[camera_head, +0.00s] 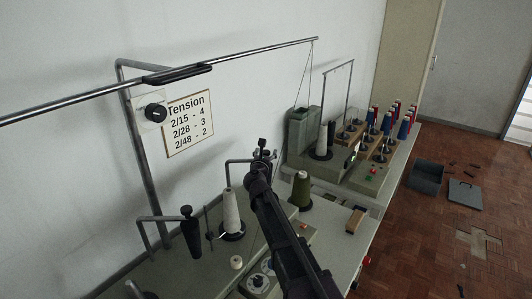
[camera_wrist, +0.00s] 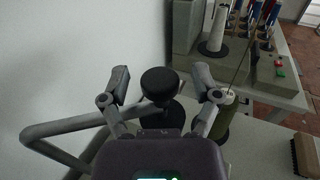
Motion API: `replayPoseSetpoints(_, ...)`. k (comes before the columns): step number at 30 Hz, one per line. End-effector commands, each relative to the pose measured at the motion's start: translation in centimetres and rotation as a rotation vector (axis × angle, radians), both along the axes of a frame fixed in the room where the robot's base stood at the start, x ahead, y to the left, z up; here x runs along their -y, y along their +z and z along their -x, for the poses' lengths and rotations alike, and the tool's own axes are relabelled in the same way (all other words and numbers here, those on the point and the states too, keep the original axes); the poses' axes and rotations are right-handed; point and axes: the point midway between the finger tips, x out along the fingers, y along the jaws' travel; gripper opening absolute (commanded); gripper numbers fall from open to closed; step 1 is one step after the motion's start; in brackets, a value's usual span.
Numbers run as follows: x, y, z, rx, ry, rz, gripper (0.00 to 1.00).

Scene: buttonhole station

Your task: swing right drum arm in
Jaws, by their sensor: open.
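The right drum arm (camera_head: 238,161) is a bent grey tube near the wall, behind the white cone. In the wrist view the drum arm (camera_wrist: 68,126) comes in from the left and ends under a round black knob (camera_wrist: 159,83). My gripper (camera_wrist: 160,88) is open, with one finger on each side of the knob and a gap showing on both sides. In the head view my gripper (camera_head: 262,157) is at the tube's end, and my own arm hides part of it. Whether the fingers touch the post below the knob cannot be told.
A second arm with a black handle (camera_head: 190,235) stands at left. A white cone (camera_head: 232,214) and an olive cone (camera_head: 301,190) stand on the bench beside my arm. A long overhead rail (camera_head: 240,52) crosses above. A brush-like block (camera_head: 355,221) lies at right.

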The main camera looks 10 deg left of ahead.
Motion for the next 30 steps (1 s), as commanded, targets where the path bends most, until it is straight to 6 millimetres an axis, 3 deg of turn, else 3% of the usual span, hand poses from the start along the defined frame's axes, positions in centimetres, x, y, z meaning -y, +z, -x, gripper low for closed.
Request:
replayPoseSetpoints(11, 0.01, 0.00, -0.35, 0.000, 0.000, 0.000, 0.80)
replayPoseSetpoints(14, 0.01, 0.00, -0.35, 0.000, 0.000, 0.000, 0.56)
replayPoseSetpoints(19, 0.01, 0.00, -0.35, 0.000, 0.000, 0.000, 0.06)
replayPoseSetpoints(20, 0.01, 0.00, -0.35, 0.000, 0.000, 0.000, 0.00)
replayPoseSetpoints(30, 0.43, 0.01, -0.36, 0.000, -0.015, 0.000, 0.00)
